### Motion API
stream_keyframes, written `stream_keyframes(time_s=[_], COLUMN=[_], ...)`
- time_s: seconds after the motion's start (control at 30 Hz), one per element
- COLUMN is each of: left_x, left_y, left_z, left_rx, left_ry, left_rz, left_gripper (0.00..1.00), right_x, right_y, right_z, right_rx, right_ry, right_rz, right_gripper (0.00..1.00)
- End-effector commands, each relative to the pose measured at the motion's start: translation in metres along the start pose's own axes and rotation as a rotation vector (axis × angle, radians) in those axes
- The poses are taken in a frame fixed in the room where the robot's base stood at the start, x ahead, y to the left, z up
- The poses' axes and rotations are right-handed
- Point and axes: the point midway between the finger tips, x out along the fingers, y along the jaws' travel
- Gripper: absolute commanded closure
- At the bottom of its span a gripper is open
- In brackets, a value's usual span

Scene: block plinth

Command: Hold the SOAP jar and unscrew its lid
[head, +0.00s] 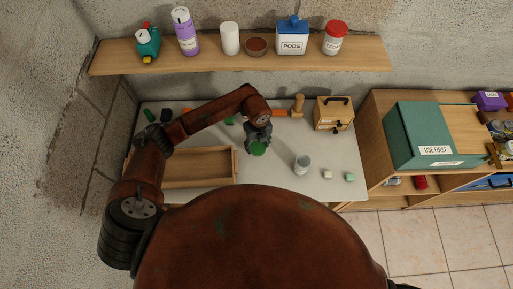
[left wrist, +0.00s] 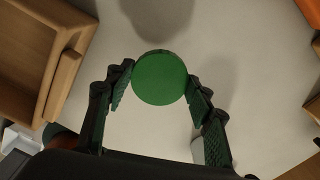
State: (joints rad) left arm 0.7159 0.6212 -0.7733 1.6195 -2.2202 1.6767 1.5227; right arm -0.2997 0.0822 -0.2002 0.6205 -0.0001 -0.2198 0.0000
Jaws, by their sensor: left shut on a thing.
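My left gripper (head: 258,145) is over the middle of the white table. In the left wrist view my left gripper (left wrist: 160,88) has its two fingers shut on the sides of a round green lid-like disc (left wrist: 158,78). The green disc also shows in the head view (head: 258,149). I see it from above, so I cannot tell whether a jar body is under it. No SOAP label can be read. A white jar with a red lid (head: 334,40) stands on the shelf, its label too small to read. My right gripper is not in view.
A wooden tray (head: 236,166) lies left of the gripper on the table. A grey cup (head: 302,162) and two small blocks stand to the right. A wooden box (head: 334,112) stands behind. The wall shelf (head: 200,61) holds several containers. A teal box (head: 415,125) sits on the right cabinet.

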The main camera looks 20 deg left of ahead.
Motion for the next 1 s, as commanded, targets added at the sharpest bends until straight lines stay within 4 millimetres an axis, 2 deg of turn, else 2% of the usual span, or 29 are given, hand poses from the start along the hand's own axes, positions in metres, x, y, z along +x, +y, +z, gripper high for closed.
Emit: stream_keyframes(time_s=[0.07,0.27,0.63,0.67,0.9,1.0], left_x=[0.008,0.035,0.04,0.04,0.039,0.039], left_y=[0.002,0.001,0.001,0.001,0.001,0.001], left_z=[0.006,0.004,0.005,0.005,0.005,0.005], left_rx=[-0.003,-0.001,0.0,0.0,0.0,0.0], left_ry=[0.0,0.002,0.0,0.0,0.0,0.0], left_rz=[0.002,0.001,0.001,0.0,0.0,0.0], left_gripper=[0.8,0.8,0.8,0.5,0.34,0.34], right_x=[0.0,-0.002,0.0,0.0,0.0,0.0], right_y=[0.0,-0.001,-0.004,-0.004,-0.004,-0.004], right_z=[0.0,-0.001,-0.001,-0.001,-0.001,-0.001], right_rx=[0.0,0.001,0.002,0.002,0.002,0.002], right_ry=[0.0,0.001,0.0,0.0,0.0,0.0], right_rz=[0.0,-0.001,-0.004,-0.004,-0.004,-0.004], right_gripper=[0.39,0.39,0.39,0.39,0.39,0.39])
